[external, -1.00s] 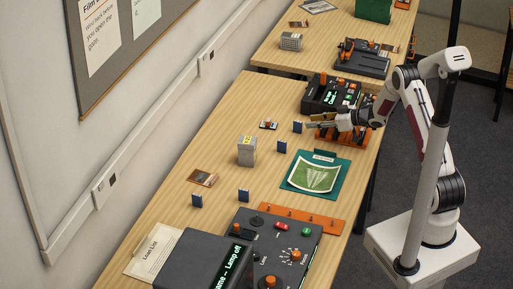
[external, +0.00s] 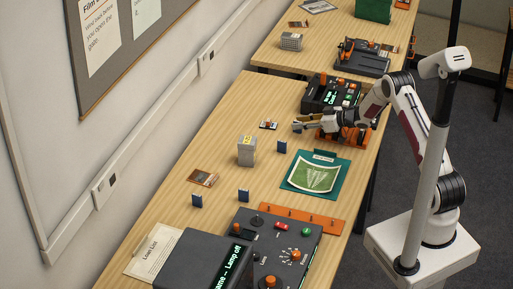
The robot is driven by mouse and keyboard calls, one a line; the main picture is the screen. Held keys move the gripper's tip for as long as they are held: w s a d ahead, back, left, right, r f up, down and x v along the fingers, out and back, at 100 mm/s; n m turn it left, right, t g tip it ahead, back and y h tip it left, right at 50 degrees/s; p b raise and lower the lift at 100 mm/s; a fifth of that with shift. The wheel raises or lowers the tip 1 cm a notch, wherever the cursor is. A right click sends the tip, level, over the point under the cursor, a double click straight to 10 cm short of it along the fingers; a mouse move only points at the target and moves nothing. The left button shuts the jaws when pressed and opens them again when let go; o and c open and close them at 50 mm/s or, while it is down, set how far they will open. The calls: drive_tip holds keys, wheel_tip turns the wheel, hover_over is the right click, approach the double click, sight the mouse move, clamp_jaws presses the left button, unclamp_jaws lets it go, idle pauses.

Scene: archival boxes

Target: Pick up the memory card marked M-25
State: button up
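Several small dark blue upright cards stand on the near wooden table. One (external: 282,146) is just left of the green-framed picture, one (external: 244,195) is lower, and one (external: 197,200) is further left. Their markings are too small to read, so I cannot tell which is M-25.
A grey box with a yellow label (external: 247,151) and a small flat item (external: 268,125) stand to the left of my gripper. The black device (external: 331,94) and an orange rack (external: 350,138) are close to my arm. The teal-framed picture (external: 341,183) lies below.

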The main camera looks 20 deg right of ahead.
idle(0.3)
clamp_jaws()
drive_tip(key=shift+r, duration=0.15)
drive_tip(key=shift+r, duration=4.85)
